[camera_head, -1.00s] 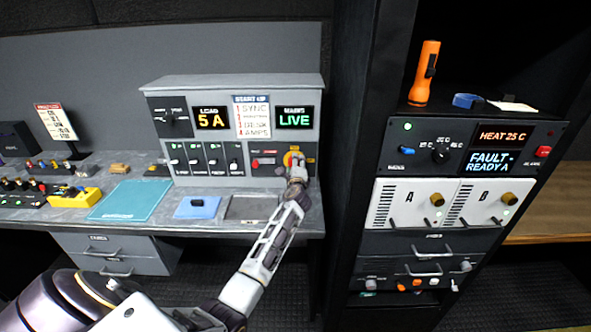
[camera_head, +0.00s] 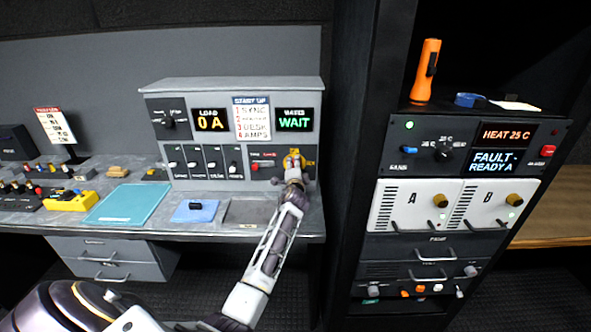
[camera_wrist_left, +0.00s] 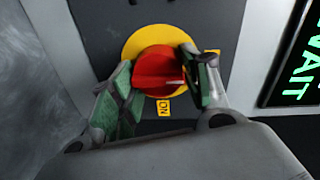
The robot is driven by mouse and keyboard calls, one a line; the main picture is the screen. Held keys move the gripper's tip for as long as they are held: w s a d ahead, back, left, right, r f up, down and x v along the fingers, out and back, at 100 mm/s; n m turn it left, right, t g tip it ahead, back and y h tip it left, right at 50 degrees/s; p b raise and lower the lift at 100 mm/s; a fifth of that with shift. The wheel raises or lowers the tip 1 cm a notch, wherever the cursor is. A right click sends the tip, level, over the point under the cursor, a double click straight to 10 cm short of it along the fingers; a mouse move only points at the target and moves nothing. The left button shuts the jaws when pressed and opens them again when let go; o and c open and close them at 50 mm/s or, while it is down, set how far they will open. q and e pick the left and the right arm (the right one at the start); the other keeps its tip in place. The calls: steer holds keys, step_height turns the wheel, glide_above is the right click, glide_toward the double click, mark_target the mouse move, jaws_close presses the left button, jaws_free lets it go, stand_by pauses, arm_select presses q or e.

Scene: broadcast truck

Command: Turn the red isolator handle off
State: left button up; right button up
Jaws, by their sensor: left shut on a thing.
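The red isolator handle (camera_wrist_left: 157,72) sits on a round yellow plate (camera_wrist_left: 133,45) in the left wrist view, with a yellow ON label (camera_wrist_left: 164,107) beside it. My left gripper (camera_wrist_left: 160,80) is shut on the handle, one finger on each side. In the head view the left gripper (camera_head: 293,172) is at the right end of the power panel (camera_head: 217,130) and hides the handle; part of the yellow plate (camera_head: 297,155) shows. The panel displays read LOAD 0 A (camera_head: 210,120) and MAINS WAIT (camera_head: 294,120). My right gripper is not in view.
A row of breaker switches (camera_head: 203,160) and a red button (camera_head: 255,168) are left of the handle. A blue item (camera_head: 194,210) and a teal folder (camera_head: 127,204) lie on the desk. A dark equipment rack (camera_head: 350,170) stands close on the right.

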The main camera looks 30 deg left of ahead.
arm_select(q)
steer(key=o, duration=0.8)
steer(key=shift+o, duration=1)
steer(key=shift+s, duration=0.15)
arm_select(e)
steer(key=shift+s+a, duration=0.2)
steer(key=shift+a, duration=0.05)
arm_select(q)
steer(key=v, duration=1.1)
steer(key=shift+s+d, duration=0.3)
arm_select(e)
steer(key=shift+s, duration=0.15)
